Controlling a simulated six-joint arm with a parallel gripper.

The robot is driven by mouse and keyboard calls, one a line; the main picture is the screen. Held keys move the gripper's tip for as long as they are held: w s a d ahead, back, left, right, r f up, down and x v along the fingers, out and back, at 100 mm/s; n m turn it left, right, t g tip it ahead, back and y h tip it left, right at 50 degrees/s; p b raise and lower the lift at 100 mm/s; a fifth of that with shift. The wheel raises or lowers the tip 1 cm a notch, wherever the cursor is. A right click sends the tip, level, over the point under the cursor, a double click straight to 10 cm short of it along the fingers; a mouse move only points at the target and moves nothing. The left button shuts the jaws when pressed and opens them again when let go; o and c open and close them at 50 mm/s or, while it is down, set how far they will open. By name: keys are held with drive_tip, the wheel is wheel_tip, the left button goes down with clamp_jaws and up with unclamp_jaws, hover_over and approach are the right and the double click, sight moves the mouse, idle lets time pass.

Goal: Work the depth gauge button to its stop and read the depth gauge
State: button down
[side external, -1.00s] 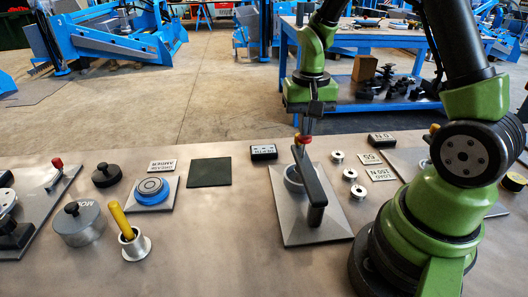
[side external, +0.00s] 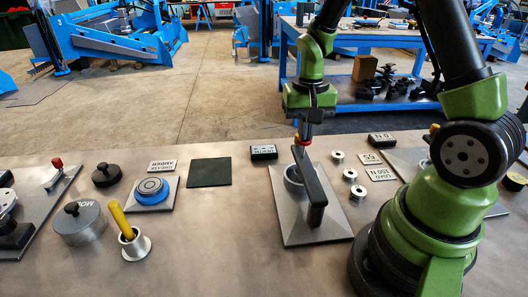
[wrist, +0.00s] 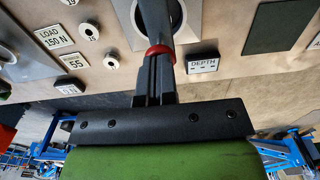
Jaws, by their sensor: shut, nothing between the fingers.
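The depth gauge stands on a grey square plate (side external: 328,232), with a metal ring (side external: 292,180) under a dark arm (side external: 313,180) that rises from a post. The red button (side external: 302,141) is at the arm's far end; its red rim also shows in the wrist view (wrist: 158,51). My gripper (side external: 303,132) is shut and empty, pointing down right over the button. Its tips appear to meet the button, but the contact is partly hidden by the fingers. The black DEPTH readout (wrist: 203,64) shows dashes and no number; in the side view it is the small black box (side external: 264,152).
Several small metal rings (side external: 350,175) and label cards, LOAD 150 N (wrist: 54,38) and 55 (wrist: 75,62), lie beside the gauge. A dark green square (side external: 209,171), a blue-ringed dial (side external: 151,191) and a yellow-handled tool (side external: 122,222) stand to the left.

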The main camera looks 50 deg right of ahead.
drive_tip(key=shift+f, duration=1.25)
idle(0.3)
idle(0.4)
